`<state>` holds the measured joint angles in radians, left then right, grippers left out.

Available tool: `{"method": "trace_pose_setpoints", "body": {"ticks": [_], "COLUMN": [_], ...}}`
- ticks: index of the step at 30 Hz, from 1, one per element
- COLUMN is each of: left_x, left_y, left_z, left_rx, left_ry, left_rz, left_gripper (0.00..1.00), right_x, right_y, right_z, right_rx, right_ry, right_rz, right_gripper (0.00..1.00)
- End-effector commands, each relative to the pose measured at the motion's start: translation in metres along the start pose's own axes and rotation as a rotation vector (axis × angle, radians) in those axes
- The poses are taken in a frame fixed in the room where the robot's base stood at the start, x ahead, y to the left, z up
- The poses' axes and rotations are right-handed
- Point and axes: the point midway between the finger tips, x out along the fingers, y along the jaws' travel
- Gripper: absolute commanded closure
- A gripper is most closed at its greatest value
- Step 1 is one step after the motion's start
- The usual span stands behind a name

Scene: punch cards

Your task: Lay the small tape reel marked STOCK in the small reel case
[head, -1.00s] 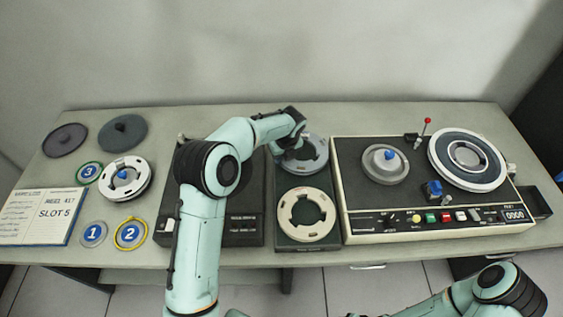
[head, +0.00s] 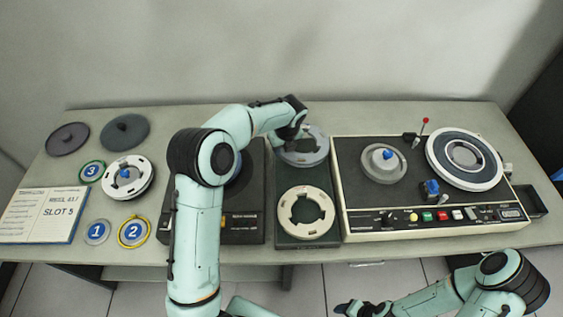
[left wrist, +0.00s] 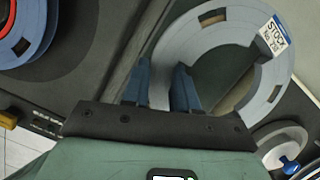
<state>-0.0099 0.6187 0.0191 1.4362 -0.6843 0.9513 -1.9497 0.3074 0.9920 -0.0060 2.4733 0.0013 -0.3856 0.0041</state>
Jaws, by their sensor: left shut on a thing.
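The small grey tape reel (head: 313,155) with the white STOCK label (left wrist: 275,35) is at the far end of a dark two-place stand. It also shows large in the left wrist view (left wrist: 257,98). My left gripper (head: 287,142) is shut on the reel's rim, one finger on each side in the left wrist view (left wrist: 161,88). The gripper hides the reel's left part in the head view. A flat dark round dish (head: 68,138), perhaps the small reel case, lies at the back left. My right gripper (head: 352,307) is at the bottom edge; its jaw state is unclear.
A cream reel (head: 283,209) lies on the near part of the stand (head: 290,238). A tape machine (head: 375,230) is at right. A knobbed dark lid (head: 135,140), a white reel (head: 112,181), numbered rings and a card (head: 40,222) crowd the left. My left arm hides part of a black unit (head: 240,220).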

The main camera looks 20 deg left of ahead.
Motion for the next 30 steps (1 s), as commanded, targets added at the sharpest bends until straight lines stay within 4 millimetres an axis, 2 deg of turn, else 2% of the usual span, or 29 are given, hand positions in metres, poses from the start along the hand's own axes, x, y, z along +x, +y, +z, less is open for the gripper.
{"method": "trace_pose_setpoints", "body": {"ticks": [1, 15, 30], "left_x": [-0.011, -0.048, -0.05], "left_y": [-0.003, -0.001, -0.001], "left_z": [0.005, 0.013, 0.013], "left_rx": [-0.002, -0.001, -0.001], "left_ry": [-0.006, -0.003, -0.002], "left_rz": [-0.007, -0.003, -0.003], "left_gripper": [1.0, 1.0, 1.0], "right_x": [-0.006, -0.003, -0.003], "right_y": [-0.005, -0.002, -0.002], "right_z": [-0.007, -0.003, -0.003], "right_rx": [-0.003, -0.001, -0.002], "right_ry": [0.009, 0.004, 0.004], "right_rz": [-0.003, -0.001, -0.001], "right_gripper": [0.41, 0.41, 0.41]}}
